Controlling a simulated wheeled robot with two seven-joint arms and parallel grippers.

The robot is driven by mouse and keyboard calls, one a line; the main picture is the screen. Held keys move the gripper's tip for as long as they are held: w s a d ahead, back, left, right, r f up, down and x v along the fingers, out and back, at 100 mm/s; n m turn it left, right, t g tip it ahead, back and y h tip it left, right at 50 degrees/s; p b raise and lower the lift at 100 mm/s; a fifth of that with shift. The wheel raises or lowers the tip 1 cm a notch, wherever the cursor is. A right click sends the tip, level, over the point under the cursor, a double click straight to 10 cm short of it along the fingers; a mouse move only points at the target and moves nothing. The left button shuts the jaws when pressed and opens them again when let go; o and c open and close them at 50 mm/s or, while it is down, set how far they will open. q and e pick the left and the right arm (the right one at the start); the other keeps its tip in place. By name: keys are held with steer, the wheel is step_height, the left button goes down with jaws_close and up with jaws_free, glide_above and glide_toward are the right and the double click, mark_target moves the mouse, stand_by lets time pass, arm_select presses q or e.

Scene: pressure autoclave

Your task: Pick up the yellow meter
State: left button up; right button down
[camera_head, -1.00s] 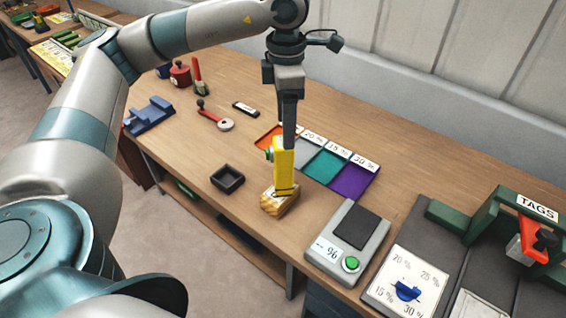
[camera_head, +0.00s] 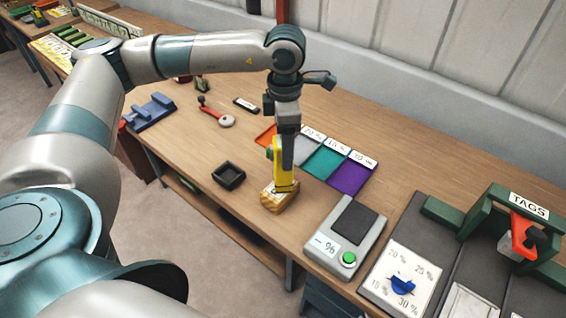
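The yellow meter (camera_head: 279,174) stands upright on or against a small wooden block (camera_head: 278,197) near the front of the bench, with a green part on its left side. My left gripper (camera_head: 287,158) comes down from above, and its fingers overlap the upper part of the meter. The fingers hide part of the meter, and I cannot tell whether they are closed on it. My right gripper is not in view.
A scale-like box with a green button (camera_head: 323,251) stands right of the block. A small black tray (camera_head: 228,177) lies to the left. Coloured pads (camera_head: 349,177) lie behind. A green tag press (camera_head: 480,222) stands at the right.

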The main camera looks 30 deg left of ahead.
arm_select(q)
steer(key=f, duration=0.1)
steer(key=f+p, duration=0.2)
steer(key=f, duration=0.1)
steer(key=shift+s+a+f, duration=0.1)
steer(key=shift+s, duration=0.15)
steer(key=shift+c, duration=0.2)
steer(key=c, duration=1.4)
steer(key=shift+o, duration=0.2)
